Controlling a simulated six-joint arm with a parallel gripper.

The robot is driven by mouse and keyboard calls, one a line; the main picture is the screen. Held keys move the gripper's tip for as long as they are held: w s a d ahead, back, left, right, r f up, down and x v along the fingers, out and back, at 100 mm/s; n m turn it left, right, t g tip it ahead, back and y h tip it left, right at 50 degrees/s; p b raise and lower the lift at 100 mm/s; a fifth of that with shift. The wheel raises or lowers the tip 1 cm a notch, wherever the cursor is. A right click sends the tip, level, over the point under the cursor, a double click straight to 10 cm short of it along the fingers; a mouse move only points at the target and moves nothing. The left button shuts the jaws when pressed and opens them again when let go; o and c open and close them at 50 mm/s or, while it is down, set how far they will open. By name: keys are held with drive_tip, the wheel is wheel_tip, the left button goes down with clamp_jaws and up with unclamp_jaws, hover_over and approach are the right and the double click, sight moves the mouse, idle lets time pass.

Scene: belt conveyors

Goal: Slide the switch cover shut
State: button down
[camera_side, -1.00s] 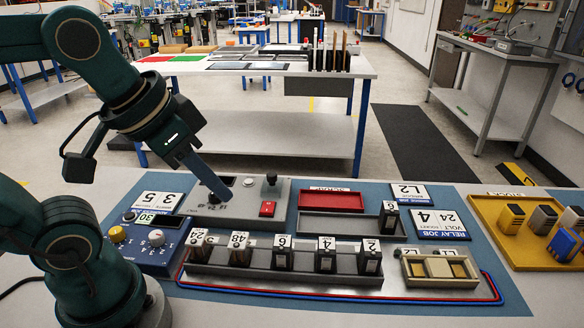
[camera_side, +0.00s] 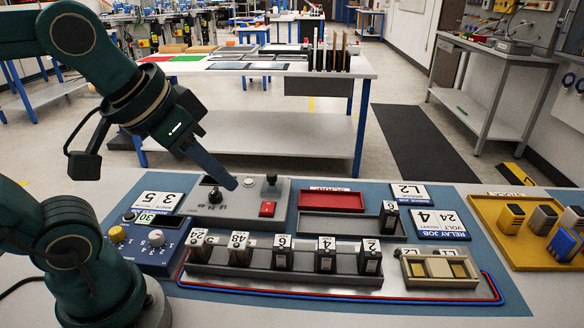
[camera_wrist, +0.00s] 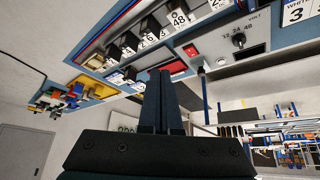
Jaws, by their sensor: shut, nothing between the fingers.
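The grey control box (camera_side: 240,214) stands at the back of the blue mat. A dark knob on a short stem (camera_side: 271,179) stands behind the switch. I cannot tell for certain whether it belongs to the switch cover. My gripper (camera_side: 233,184) is shut and empty, tilted down above the back of the box, left of the dark knob and apart from it. Its closed fingers (camera_wrist: 161,74) also show in the wrist view.
A black selector knob (camera_side: 215,194) and a white round button (camera_side: 249,182) are on the box. In front is a relay rail (camera_side: 205,268) with several numbered relays. A red tray (camera_side: 331,201) lies right of the box, and a blue meter (camera_side: 152,252) stands left.

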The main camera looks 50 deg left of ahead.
drive_tip(key=w+a+r+n, duration=0.1)
drive_tip(key=w+a+r, duration=0.1)
drive_tip(key=w+r, duration=0.3)
drive_tip(key=n+g+y, duration=0.1)
drive_tip(key=n+y, duration=0.1)
drive_tip(key=n, duration=0.1)
hover_over(272, 182)
drive_tip(key=w+d, duration=0.1)
drive_tip(key=d, duration=0.1)
wheel_tip(272, 182, down, 3)
drive_tip(key=w+a+f, duration=0.1)
drive_tip(key=a+f, duration=0.1)
drive_tip(key=f, duration=0.3)
drive_tip(key=w+a+f+n+g, duration=0.1)
drive_tip(key=w+a+f, duration=0.1)
drive_tip(key=f, duration=0.3)
drive_tip(key=w+a+f+g, duration=0.1)
drive_tip(key=a+f, duration=0.1)
drive_tip(key=f, duration=0.3)
drive_tip(key=shift+w+f, duration=0.1)
drive_tip(key=shift+w, duration=0.25)
drive_tip(key=shift+s+d, duration=0.5)
drive_tip(key=shift+s, duration=0.35)
drive_tip(key=shift+s+d, duration=0.5)
drive_tip(key=shift+s, duration=0.35)
